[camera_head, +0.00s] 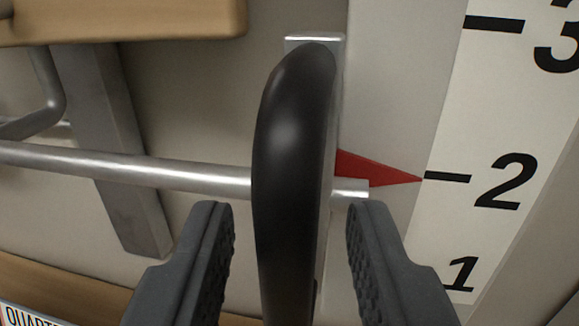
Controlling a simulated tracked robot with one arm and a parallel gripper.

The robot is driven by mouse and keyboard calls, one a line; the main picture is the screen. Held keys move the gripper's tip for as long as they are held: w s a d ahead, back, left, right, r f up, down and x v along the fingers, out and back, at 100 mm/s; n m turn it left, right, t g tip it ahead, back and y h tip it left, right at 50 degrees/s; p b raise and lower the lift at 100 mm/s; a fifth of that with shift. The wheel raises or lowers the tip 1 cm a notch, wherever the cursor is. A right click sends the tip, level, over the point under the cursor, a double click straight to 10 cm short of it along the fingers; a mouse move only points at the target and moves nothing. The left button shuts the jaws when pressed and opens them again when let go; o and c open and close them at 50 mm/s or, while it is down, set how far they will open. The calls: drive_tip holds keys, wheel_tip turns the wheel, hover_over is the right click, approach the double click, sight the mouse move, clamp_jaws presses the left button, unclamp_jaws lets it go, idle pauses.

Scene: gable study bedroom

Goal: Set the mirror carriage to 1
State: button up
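The mirror carriage shows as a black rounded handle (290,140) on a metal plate (334,60), in the middle of the view. A red pointer (375,170) sticks out to its right, its tip at the 2 mark of the white scale (440,215). The numbers 3, 2 and 1 show on the scale, with 3 at the top and 1 at the bottom. My gripper (290,225) is open, one finger on each side of the black handle, with visible gaps to it. The handle's lower end runs out of the frame.
A metal rod (130,165) runs from the left to behind the handle. A grey upright bar (115,150) stands at the left. A wooden edge (120,20) is at the upper left and another wooden strip (60,285) at the lower left, with a partly seen printed label (30,315).

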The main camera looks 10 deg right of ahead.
drive_tip(key=shift+w, duration=0.6)
clamp_jaws()
wheel_tip(320, 180, down, 8)
drive_tip(key=b, duration=0.2)
drive_tip(key=shift+r+b, duration=0.15)
drive_tip(key=shift+b, duration=0.25)
drive_tip(key=shift+s, duration=0.1)
unclamp_jaws()
drive_tip(key=shift+r, duration=0.1)
